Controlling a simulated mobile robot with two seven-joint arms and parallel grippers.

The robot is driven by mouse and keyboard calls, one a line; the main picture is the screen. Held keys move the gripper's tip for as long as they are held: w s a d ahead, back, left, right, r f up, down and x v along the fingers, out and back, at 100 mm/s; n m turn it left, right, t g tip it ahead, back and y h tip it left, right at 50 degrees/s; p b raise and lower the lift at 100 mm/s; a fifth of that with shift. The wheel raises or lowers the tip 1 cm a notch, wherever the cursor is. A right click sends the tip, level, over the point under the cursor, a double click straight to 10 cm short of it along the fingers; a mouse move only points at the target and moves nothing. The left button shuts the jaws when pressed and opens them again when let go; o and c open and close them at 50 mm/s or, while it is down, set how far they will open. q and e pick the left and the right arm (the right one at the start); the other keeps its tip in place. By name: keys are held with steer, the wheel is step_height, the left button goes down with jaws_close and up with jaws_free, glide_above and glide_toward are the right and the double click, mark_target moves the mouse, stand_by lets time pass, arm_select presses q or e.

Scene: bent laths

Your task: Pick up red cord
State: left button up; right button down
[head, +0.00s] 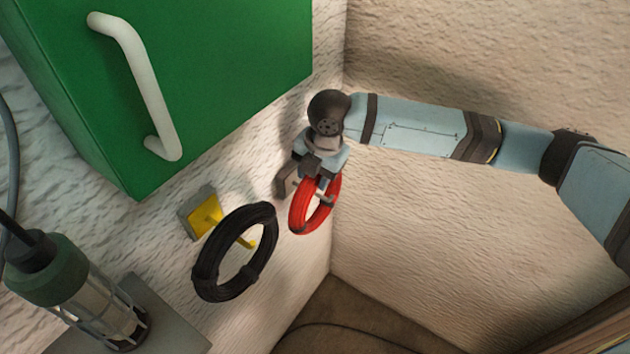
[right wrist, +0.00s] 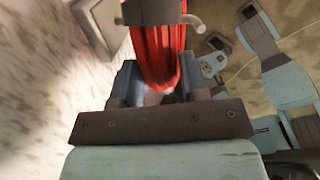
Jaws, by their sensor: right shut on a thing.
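The red cord (head: 298,214) is a coiled ring at the middle of the head view, close to the wall. It hangs below my right gripper (head: 314,178), which is shut on its upper part. A pale peg (head: 326,198) shows at the coil, and I cannot tell whether the coil still rests on it. In the right wrist view the red cord (right wrist: 160,55) runs down between the fingers of my right gripper (right wrist: 158,95). A pale peg end (right wrist: 193,22) shows beside it. My left gripper is not in view.
A black coil (head: 205,274) hangs on a yellow hook (head: 207,215) left of the red cord. A green cabinet (head: 200,70) with a white handle (head: 145,85) juts out above. A caged lamp (head: 75,290) stands at lower left. The right wall (head: 450,230) is close to my right arm.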

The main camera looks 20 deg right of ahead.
steer(key=shift+r, duration=1.5)
steer(key=shift+s+d+f, duration=0.1)
steer(key=shift+s+d, duration=0.1)
steer(key=shift+s, duration=0.05)
steer(key=s+d, duration=1.1)
steer(key=s, duration=0.4)
steer(key=shift+d, duration=0.35)
